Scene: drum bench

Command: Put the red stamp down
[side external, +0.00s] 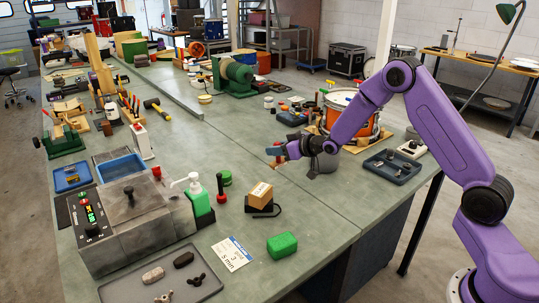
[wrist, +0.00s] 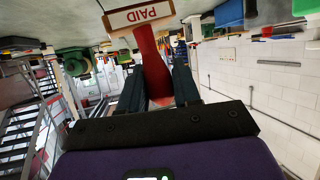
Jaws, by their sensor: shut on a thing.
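The red stamp (wrist: 151,55) is in my gripper (wrist: 157,80), its red handle between the two dark fingers. Its broad base carries a pale label reading PAID, upside down in the wrist view. In the side external view my gripper (side external: 274,152) reaches left, roughly level, over the bench (side external: 318,207). The stamp shows there only as small red bits (side external: 276,160) at the fingers. The stamp appears held above the bench top; the exact height is hard to tell.
An orange drum (side external: 352,120) stands behind my wrist, with a dark tray (side external: 390,167) to its right. Bare bench lies left of my gripper.

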